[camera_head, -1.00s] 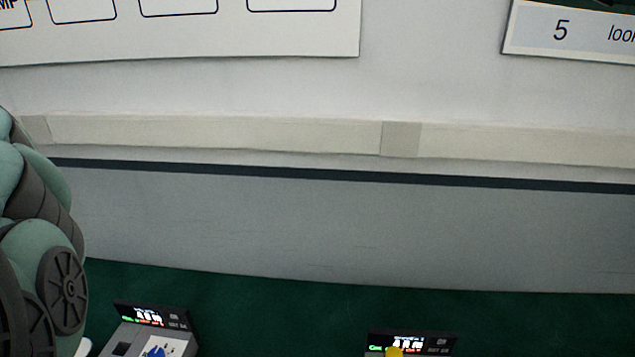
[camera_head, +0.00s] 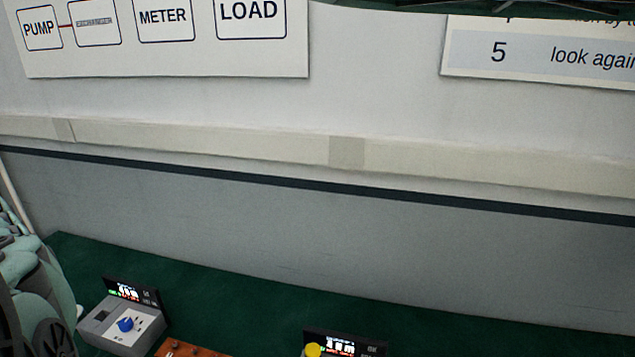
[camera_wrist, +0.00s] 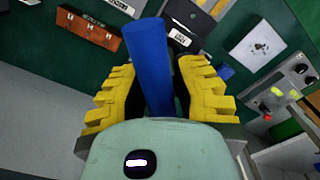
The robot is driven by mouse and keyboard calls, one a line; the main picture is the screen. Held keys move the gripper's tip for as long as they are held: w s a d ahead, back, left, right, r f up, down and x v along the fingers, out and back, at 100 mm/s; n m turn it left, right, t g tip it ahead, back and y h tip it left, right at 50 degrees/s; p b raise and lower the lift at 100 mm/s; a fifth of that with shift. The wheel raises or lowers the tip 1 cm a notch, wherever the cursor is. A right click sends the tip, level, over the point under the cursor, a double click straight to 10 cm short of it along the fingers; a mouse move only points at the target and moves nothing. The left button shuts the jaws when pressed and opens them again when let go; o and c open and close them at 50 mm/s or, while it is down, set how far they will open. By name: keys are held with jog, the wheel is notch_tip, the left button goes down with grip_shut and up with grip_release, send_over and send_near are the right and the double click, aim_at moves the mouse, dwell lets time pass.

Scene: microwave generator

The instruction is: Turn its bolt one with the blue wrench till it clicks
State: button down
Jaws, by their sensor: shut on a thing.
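In the wrist view my gripper (camera_wrist: 160,95) has yellow ribbed fingers closed on a blue handle (camera_wrist: 148,60), which appears to be the blue wrench. The handle points up and away between the fingers. The wrench's working end is not clearly visible. Bolt one cannot be made out in either view. In the head view my gripper is out of sight, with only my green and grey arm at the left edge.
In the head view a grey box with a blue knob (camera_head: 126,324) and a display stands at lower left. An orange-brown block (camera_head: 188,350) and a yellow knob (camera_head: 313,350) show at the bottom edge. The wrist view shows an orange block (camera_wrist: 90,35), a white panel (camera_wrist: 257,45) and a red knob (camera_wrist: 267,116).

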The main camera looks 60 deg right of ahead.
jog(key=s+d+f+m, duration=0.4)
jog(key=s+f, duration=0.4)
jog(key=s, duration=0.3)
jog(key=s+d+f+m+p, duration=0.1)
jog(key=s+d+f+m, duration=0.3)
jog(key=s+f, duration=0.4)
jog(key=s+d, duration=0.1)
jog(key=s, duration=0.2)
jog(key=shift+s, duration=0.25)
jog(key=shift+a+f+b, duration=0.1)
jog(key=shift+b, duration=0.2)
jog(key=shift+f, duration=0.15)
jog(key=shift+f+b, duration=2.5)
jog(key=shift+f, duration=0.35)
jog(key=shift+f+b, duration=0.5)
jog(key=shift+b, duration=0.25)
